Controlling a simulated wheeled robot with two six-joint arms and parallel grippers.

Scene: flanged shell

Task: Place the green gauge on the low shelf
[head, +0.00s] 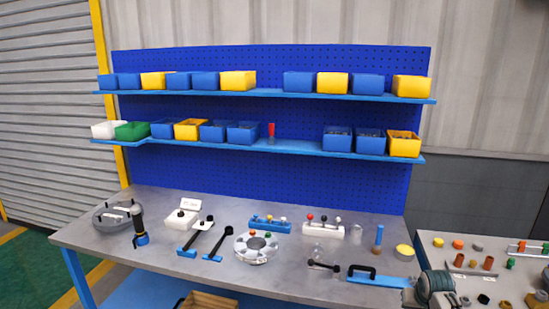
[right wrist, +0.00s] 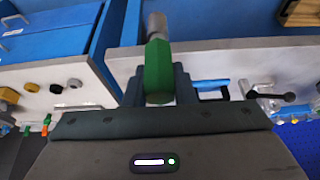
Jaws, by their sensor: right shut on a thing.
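The green gauge (right wrist: 158,62), a green body with a silver cylindrical end, is held between the fingers of my right gripper (right wrist: 158,85). Its silver end points away from the gripper. In the head view a dark rounded shape at the bench's front right corner looks like my right wrist; I cannot make out the gauge there. The low shelf (head: 290,147) is the lower blue shelf on the pegboard. It has a gap between bins, where a small red-topped thing (head: 271,131) stands toward the left. My left gripper is not in view.
Bins fill much of both shelves; the upper shelf (head: 270,93) runs above the low one. The grey bench (head: 180,262) holds several levers, knobs and a round fixture (head: 255,248). A side table (head: 430,243) with small parts stands at right.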

